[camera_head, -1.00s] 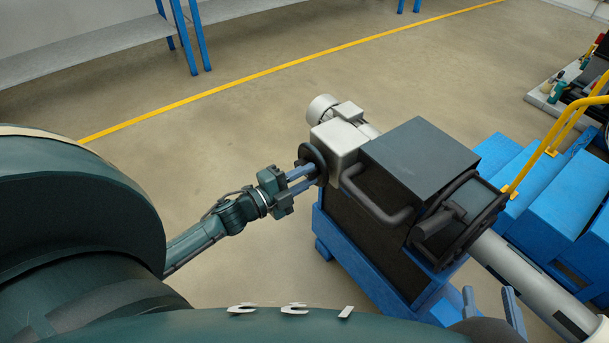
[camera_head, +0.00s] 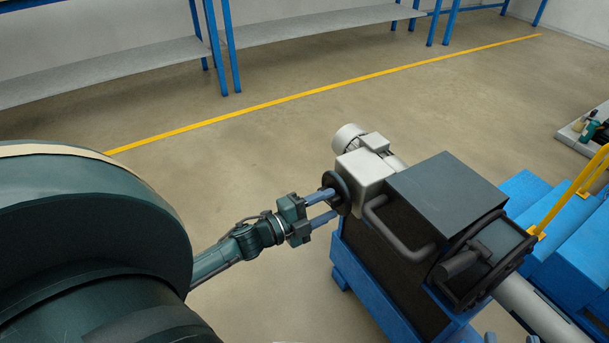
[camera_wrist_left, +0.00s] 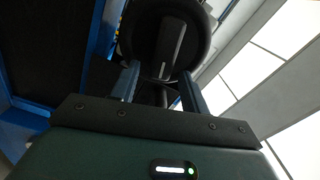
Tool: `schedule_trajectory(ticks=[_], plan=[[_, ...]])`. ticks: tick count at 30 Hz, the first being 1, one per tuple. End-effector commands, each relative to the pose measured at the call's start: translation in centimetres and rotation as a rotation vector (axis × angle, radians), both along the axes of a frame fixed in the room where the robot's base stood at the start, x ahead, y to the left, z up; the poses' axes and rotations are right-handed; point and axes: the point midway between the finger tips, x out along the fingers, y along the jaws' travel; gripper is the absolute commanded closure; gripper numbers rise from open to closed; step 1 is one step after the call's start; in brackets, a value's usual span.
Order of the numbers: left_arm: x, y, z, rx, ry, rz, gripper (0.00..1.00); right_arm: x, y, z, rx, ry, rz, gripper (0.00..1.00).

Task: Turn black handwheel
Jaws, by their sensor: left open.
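The black handwheel (camera_head: 337,188) is a round dark disc on the left side of the light grey gear housing. My left gripper (camera_head: 330,205) is open at the wheel, its two blue-grey fingers apart and pointing at it. In the left wrist view the wheel (camera_wrist_left: 165,32) fills the top middle, with a dark raised bar across its face. The open fingers (camera_wrist_left: 160,85) reach up to the wheel's near edge; I cannot tell whether they touch it. Only small tips of my right gripper (camera_head: 490,338) show at the bottom edge.
The winder's dark box (camera_head: 445,190) stands on a blue frame (camera_head: 365,285), with a black curved handle (camera_head: 400,235) in front. Blue steps (camera_head: 540,205) with a yellow rail (camera_head: 572,195) stand at the right. A grey shelf (camera_head: 110,75) is at the back. The floor left of the winder is clear.

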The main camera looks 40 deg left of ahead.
Motion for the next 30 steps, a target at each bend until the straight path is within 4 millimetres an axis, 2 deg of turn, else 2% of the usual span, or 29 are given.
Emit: schedule_trajectory(ticks=[9,15,21,30], plan=[[-6.3,2.5,0.1,0.001,0.007,0.001,0.55,0.3,-0.8,0.2,-0.010,0.101,-0.034,0.64],[-9.6,3.9,0.1,0.001,0.003,0.001,0.55,0.3,-1.0,0.0,-0.015,0.153,-0.046,0.64],[-11.3,4.6,0.0,-0.001,0.001,0.000,0.55,0.3,-1.1,-0.2,-0.018,0.176,-0.050,0.64],[-11.4,4.7,0.0,0.000,0.000,0.000,0.55,0.3,-1.1,-0.3,-0.018,0.179,-0.050,0.64]])
